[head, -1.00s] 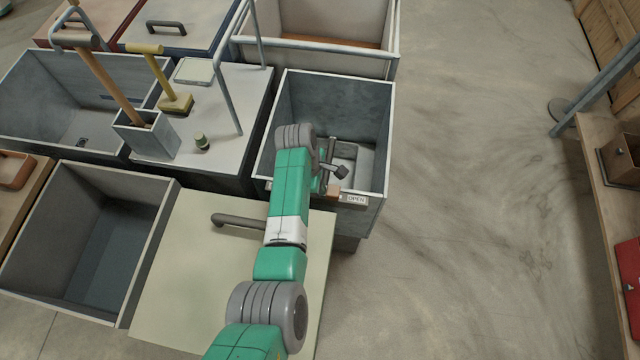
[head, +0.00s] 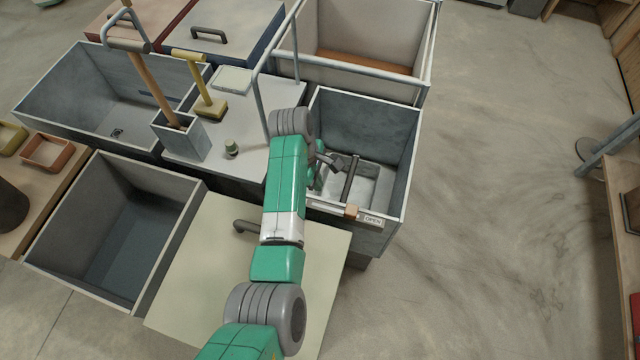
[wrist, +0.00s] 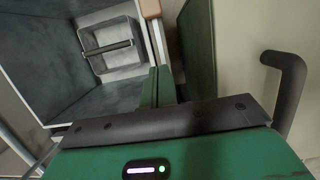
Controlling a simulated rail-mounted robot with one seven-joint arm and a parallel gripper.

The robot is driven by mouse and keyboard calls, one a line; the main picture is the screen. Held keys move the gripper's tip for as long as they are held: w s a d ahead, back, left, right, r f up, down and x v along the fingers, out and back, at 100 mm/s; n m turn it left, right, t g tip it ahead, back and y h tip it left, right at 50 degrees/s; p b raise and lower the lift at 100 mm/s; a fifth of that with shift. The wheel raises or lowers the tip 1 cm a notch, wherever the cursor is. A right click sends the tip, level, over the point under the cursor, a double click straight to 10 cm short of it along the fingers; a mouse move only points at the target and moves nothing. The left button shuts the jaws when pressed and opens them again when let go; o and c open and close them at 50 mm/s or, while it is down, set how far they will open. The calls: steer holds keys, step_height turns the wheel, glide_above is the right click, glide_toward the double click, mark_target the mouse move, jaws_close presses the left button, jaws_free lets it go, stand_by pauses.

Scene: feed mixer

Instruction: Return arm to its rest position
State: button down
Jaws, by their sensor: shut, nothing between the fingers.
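My green arm reaches up the middle of the head view over a pale lid panel, its wrist beside the left front of a grey bin (head: 406,165). My gripper (head: 318,168) is mostly hidden behind the wrist in the head view. In the wrist view its green fingers (wrist: 163,86) show past the dark plate, shut with nothing held. A metal pan with a dark bar handle (head: 351,178) sits in the grey bin, apart from my fingers; it also shows in the wrist view (wrist: 108,48).
The bin's front carries an OPEN label (head: 373,219). The pale lid panel (head: 190,270) has a dark handle (head: 242,227). Open floor (head: 490,180) lies right.

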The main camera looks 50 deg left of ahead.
stand_by(0.6)
steer(key=w+r+m+t+y, duration=0.45)
steer(key=w+r, duration=0.35)
steer(key=r, duration=0.3)
steer(key=w+d+r+m+t+y, duration=0.1)
steer(key=w+d+r+m+t, duration=0.15)
steer(key=d+r, duration=0.4)
steer(key=w+d+r+m+t+y, duration=0.1)
steer(key=w+d+r+m+t, duration=0.2)
steer(key=r, duration=0.7)
steer(key=w+d+r+m+t+y, duration=0.15)
steer(key=d+r+m, duration=0.25)
steer(key=r, duration=0.5)
steer(key=s+d+r+m+t+h, duration=0.3)
steer(key=s+d+r+m+t, duration=0.3)
steer(key=s+d+r, duration=0.45)
steer(key=s+d+r+m+t+h, duration=0.3)
steer(key=s+d+r+m+t, duration=0.3)
steer(key=d+r, duration=0.65)
step_height(320, 180, up, 28)
steer(key=a+n+p, duration=0.1)
steer(key=a+p, duration=0.1)
steer(key=p, duration=2.5)
steer(key=shift+s+r+y, duration=0.2)
steer(key=shift+y, duration=0.1)
